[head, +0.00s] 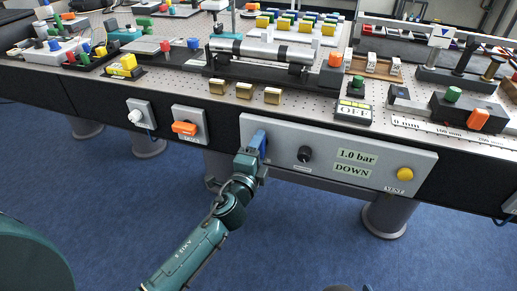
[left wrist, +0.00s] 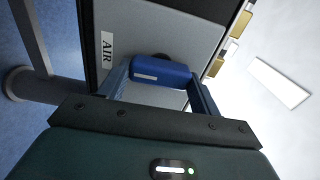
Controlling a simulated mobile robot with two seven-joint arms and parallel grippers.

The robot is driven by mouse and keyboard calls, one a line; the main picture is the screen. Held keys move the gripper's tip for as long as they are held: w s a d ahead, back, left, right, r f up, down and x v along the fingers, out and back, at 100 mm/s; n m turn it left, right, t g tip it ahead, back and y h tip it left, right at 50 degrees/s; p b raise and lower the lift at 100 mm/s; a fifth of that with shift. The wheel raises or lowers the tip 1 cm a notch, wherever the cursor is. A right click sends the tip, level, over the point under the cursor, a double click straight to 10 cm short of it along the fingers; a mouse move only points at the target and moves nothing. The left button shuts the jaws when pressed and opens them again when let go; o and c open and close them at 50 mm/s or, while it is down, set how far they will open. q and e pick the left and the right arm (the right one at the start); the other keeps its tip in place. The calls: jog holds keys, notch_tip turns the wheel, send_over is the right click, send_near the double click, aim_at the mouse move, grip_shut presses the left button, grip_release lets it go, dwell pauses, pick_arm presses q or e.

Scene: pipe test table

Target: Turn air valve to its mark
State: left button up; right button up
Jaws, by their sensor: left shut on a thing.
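The air valve's blue lever handle (head: 259,137) is on the left end of the grey front panel (head: 330,143). My left gripper (head: 257,148) reaches up to it and is shut on it, covering part of it in the head view. In the left wrist view the blue handle (left wrist: 160,73) lies between the two fingers of my left gripper (left wrist: 162,88), with a white line on its face. The AIR label (left wrist: 107,47) is on the panel beside it. The valve's mark cannot be made out. My right gripper is not in view.
The panel also carries a black knob (head: 304,154), a display (head: 356,162) reading 1.0 bar DOWN, and a yellow VENT knob (head: 405,174). An orange handle (head: 185,128) is on a plate to the left. The perforated table (head: 185,75) above is crowded; the floor in front is clear.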

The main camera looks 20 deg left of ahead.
pick_arm(q)
jog(key=shift+m, duration=0.3)
pick_arm(e)
jog(key=shift+w+r, duration=0.2)
pick_arm(q)
jog(key=o, duration=1)
pick_arm(e)
jog(key=shift+s+f, duration=0.1)
jog(key=shift+s, duration=0.05)
pick_arm(q)
jog(key=shift+s, duration=0.1)
jog(key=s+b, duration=0.1)
jog(key=s, duration=1.2)
jog(key=shift+a, duration=0.2)
pick_arm(e)
jog(key=shift+s+d+r+t, duration=0.15)
jog(key=shift+d+r+t, duration=0.1)
jog(key=shift+t, duration=0.15)
